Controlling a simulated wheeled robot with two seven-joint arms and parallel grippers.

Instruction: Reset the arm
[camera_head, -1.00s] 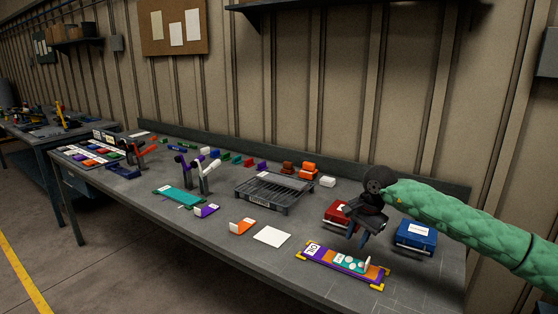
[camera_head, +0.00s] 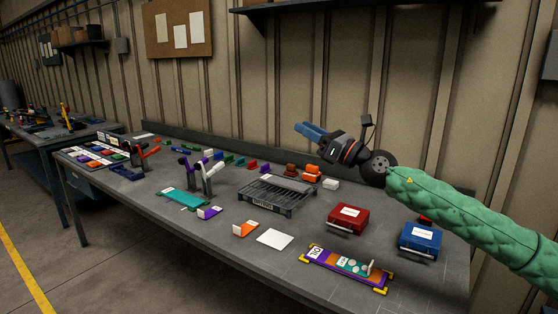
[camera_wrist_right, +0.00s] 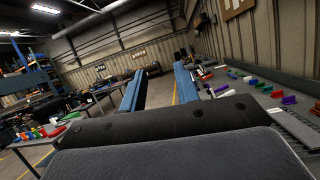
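My right gripper (camera_head: 304,130) is raised above the back of the workbench (camera_head: 320,262), with its blue fingers pointing left and slightly up. In the right wrist view, the two blue fingers (camera_wrist_right: 160,72) stand well apart with nothing between them, so it is open and empty. The green-sleeved right arm comes in from the right edge. My left gripper shows in neither view.
Below the right arm are a red case (camera_head: 348,219), a blue case (camera_head: 420,239) and a purple-orange board with yellow corners (camera_head: 322,257). A dark grey tray (camera_head: 268,207) lies to their left. A shelf (camera_head: 340,7) hangs above on the wall.

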